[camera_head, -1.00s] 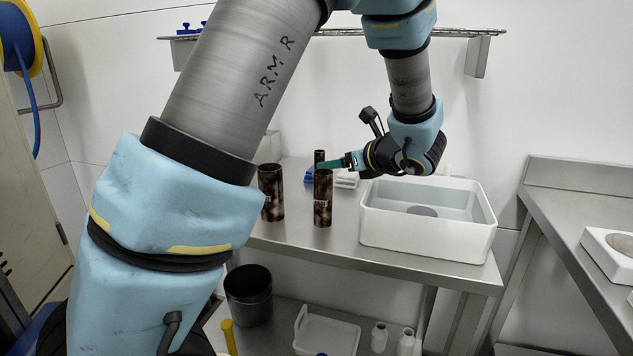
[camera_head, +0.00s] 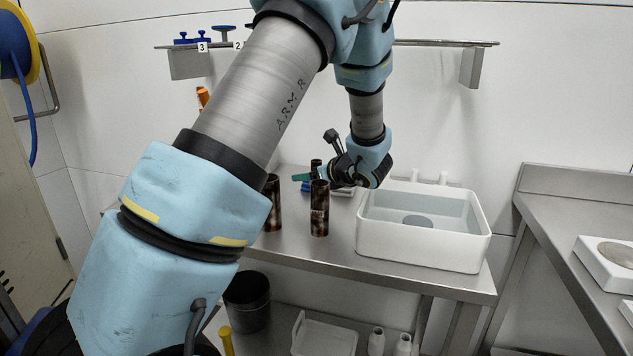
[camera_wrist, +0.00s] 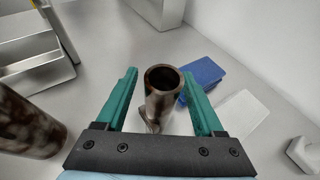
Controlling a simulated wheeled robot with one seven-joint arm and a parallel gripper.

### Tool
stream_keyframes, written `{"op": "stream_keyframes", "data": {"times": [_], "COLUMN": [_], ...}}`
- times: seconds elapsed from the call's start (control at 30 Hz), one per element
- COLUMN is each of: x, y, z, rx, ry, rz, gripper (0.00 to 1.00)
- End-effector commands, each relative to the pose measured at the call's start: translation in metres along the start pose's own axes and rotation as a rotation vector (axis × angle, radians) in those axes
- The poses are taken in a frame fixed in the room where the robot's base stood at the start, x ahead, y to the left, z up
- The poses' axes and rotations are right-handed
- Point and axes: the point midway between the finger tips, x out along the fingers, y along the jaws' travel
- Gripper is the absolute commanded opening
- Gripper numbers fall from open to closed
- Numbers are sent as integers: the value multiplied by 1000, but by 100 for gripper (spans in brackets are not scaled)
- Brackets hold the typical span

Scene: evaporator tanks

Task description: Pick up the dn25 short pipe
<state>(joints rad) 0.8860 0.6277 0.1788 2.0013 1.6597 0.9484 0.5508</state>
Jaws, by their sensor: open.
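Three dark, rust-mottled pipes stand upright on the steel table. The thinnest, which I take for the dn25 short pipe (camera_wrist: 162,97), stands between my gripper's fingers in the wrist view; in the head view only its top (camera_head: 316,164) shows beside my wrist. My gripper (camera_wrist: 159,74) is open, its teal fingers on either side of this pipe, with a visible gap on each side. In the head view the gripper (camera_head: 301,178) points left, low over the table. A wider pipe (camera_head: 319,215) stands in front. The third pipe (camera_head: 273,208) is partly hidden by my arm.
A blue block (camera_wrist: 204,73) and a white block (camera_wrist: 241,112) lie right of the thin pipe in the wrist view. The wider front pipe (camera_wrist: 27,125) is close at left. A white basin (camera_head: 420,243) stands right on the steel table (camera_head: 345,250). A wall shelf (camera_head: 430,43) hangs behind.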

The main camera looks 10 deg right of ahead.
Motion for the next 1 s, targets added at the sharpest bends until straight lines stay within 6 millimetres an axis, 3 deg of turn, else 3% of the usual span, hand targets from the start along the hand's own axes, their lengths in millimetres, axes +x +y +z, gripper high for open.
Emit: {"op": "stream_keyframes", "data": {"times": [0.17,0.77,1.0], "x": [0,0,0], "y": [0,0,0], "z": [0,0,0], "rx": [0,0,0], "ry": [0,0,0], "rz": [-1,-1,-1], "gripper": [70,2,0]}}
